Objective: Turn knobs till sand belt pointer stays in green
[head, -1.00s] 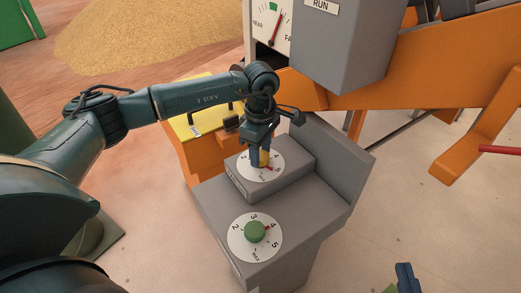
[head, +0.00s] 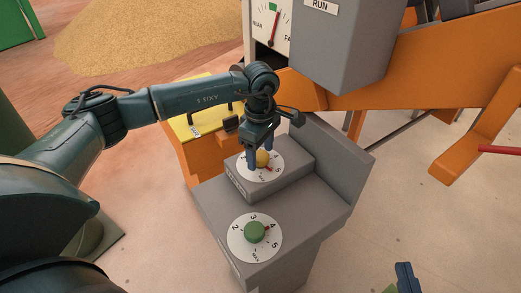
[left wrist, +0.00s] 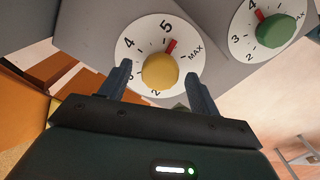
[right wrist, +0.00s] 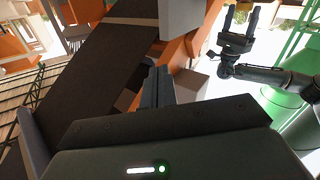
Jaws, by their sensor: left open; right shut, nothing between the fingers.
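The yellow knob (head: 263,158) sits on a numbered dial on the upper grey box; in the left wrist view (left wrist: 160,71) its red mark is just past 5 toward MAX. My left gripper (head: 260,157) is open, its fingers on either side of the yellow knob with gaps. The green knob (head: 255,232) on the lower dial has its red mark near 4. The gauge (head: 265,28) at the top has a red pointer (head: 275,27) almost upright, its tip close to the green band (head: 273,6). My right gripper (right wrist: 158,87) is shut and empty, away from the knobs.
The grey RUN box (head: 345,45) stands beside the gauge, with an orange beam (head: 450,70) to its right. A yellow panel (head: 205,108) lies behind my left arm. A sand pile (head: 150,45) is at the back left. The floor right of the console is mostly clear.

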